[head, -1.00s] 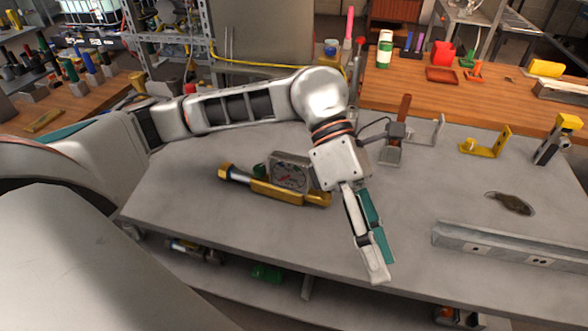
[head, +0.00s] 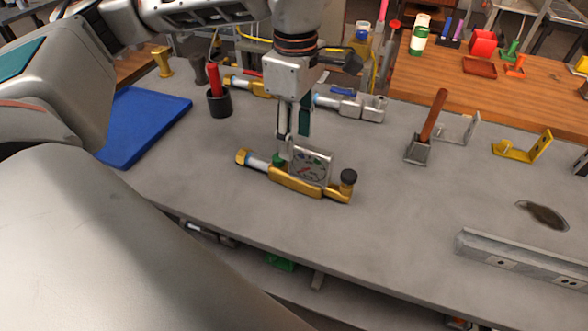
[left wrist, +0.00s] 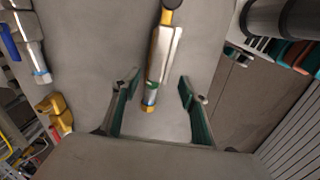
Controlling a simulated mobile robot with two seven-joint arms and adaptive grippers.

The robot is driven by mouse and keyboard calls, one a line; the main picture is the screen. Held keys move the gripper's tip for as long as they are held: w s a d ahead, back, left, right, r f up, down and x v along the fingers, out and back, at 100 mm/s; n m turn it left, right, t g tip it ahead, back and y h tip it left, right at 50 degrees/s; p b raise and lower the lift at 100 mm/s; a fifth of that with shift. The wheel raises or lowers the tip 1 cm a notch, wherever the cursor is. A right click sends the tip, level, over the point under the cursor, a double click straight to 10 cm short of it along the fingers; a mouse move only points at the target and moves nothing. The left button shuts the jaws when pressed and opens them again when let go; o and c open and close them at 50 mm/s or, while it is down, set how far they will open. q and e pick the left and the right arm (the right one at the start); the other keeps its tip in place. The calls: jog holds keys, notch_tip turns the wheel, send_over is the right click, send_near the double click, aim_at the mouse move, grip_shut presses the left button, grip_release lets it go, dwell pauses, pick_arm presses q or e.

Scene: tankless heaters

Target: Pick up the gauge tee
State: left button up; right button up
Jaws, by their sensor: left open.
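The gauge tee (head: 296,182) lies on the grey bench top. It is a yellow brass pipe with a silver section and yellow nut at its left end, a black knob at its right end, and a square-framed dial gauge standing on it. In the left wrist view the tee (left wrist: 158,62) runs lengthwise between the spread fingers. My left gripper (head: 294,145) points down at the tee, by the gauge's left side. It is open and holds nothing. I cannot tell whether a finger touches the gauge. My right gripper is not in view.
A blue tray (head: 140,125) lies at the left. A red-handled item in a black cup (head: 218,102), another yellow fitting (head: 247,86) and a silver fitting (head: 352,105) stand behind. A brown-handled tool (head: 428,128) is to the right. A grey channel (head: 525,260) lies at front right.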

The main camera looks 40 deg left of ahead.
aim_at(296, 162)
pick_arm(q)
notch_tip(296, 162, down, 8)
jog(key=shift+w+r, duration=0.1)
jog(key=shift+w, duration=0.05)
dwell(0.3)
grip_shut()
